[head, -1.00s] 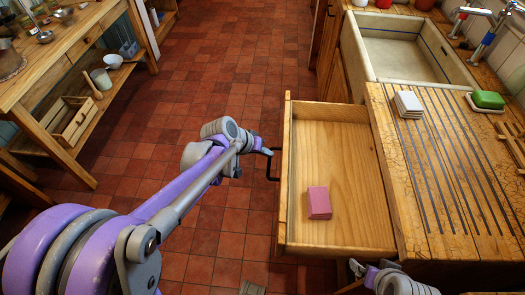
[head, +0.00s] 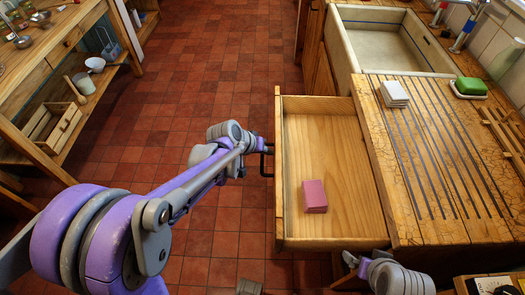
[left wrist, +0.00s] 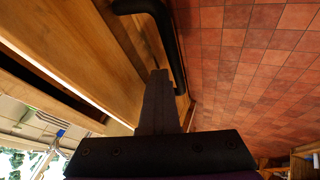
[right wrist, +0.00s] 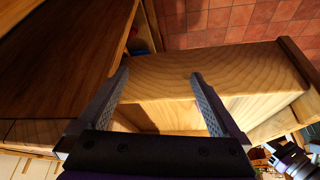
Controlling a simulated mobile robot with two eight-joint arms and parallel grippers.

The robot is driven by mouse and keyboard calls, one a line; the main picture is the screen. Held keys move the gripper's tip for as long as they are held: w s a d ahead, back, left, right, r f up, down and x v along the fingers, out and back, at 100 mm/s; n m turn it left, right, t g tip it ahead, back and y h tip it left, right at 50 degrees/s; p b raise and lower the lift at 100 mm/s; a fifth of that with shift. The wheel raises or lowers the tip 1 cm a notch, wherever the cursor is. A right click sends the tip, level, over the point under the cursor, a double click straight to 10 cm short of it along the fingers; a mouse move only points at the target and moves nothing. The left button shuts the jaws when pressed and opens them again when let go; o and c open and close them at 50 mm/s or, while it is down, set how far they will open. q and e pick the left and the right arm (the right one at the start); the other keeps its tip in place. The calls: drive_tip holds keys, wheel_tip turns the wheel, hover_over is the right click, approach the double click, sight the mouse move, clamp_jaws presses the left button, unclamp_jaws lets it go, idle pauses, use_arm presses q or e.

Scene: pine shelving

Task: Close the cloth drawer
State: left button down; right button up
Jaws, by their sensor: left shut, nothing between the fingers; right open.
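The wooden drawer (head: 330,150) stands pulled out from under the counter, with a folded pink cloth (head: 314,196) lying inside. Its black handle (head: 267,158) is on the front face, on the left side in the head view. My left gripper (head: 260,144) is at that front face beside the handle. In the left wrist view its fingers (left wrist: 157,100) are shut together, with the handle (left wrist: 165,35) just past them; I cannot tell whether they touch it. My right gripper (right wrist: 160,85) is open, close to the pale wood of the drawer's side (right wrist: 200,75), with nothing between its fingers.
The counter (head: 430,170) with drainage grooves borders the drawer on the right, holding white folded cloths (head: 394,93) and a green soap piece (head: 470,86). A sink (head: 390,45) is beyond. The red tiled floor (head: 220,70) is clear left of the drawer. A shelf (head: 70,40) stands at left.

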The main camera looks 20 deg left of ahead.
use_arm(q)
hover_over(348, 167)
drive_tip(key=shift+a, duration=0.1)
drive_tip(key=shift+w+d, duration=0.15)
drive_tip(key=shift+d, duration=0.15)
use_arm(e)
drive_tip(key=shift+s+f, duration=0.1)
drive_tip(key=shift+f, duration=0.15)
use_arm(q)
drive_tip(key=shift+d+r, duration=0.1)
drive_tip(key=shift+r, duration=0.05)
use_arm(e)
drive_tip(key=shift+a, duration=0.1)
